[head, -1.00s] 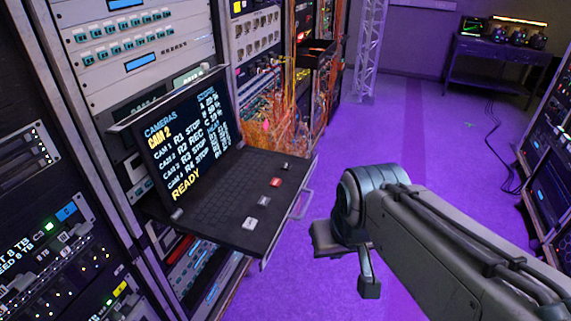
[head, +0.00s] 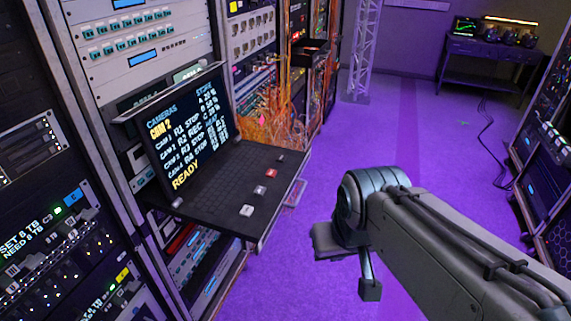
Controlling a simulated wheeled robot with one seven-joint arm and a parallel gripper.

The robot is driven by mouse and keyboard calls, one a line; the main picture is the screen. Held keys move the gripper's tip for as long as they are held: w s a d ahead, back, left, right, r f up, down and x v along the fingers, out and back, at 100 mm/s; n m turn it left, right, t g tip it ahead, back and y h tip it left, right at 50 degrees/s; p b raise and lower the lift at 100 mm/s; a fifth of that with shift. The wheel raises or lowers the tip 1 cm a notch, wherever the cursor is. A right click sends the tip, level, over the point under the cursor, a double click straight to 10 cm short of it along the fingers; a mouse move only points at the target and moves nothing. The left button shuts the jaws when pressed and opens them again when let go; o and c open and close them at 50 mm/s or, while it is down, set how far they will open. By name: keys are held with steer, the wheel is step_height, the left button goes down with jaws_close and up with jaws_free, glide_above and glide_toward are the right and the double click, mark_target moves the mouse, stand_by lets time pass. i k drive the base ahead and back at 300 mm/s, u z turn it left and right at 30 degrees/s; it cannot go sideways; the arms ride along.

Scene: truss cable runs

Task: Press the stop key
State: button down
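The pull-out console (head: 215,190) juts from the rack at centre left, its keyboard tray level and its screen (head: 187,128) raised. The screen reads CAMERAS, CAM 2, a list with STOP and REC entries, and READY.
A metal handle (head: 296,192) sticks out from the tray's right edge. Orange cables (head: 262,118) spill from the rack behind the console. A truss post (head: 363,50) and a bench (head: 495,60) stand farther back.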

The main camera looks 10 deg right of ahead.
mark_target(281, 158)
steer(key=k, duration=1.15)
steer(key=z, duration=0.3)
steer(key=i, duration=0.45)
steer(key=z, duration=0.6)
steer(key=i, duration=1.1)
steer(key=u, duration=0.8)
steer(key=i, duration=0.9)
steer(key=u, duration=0.95)
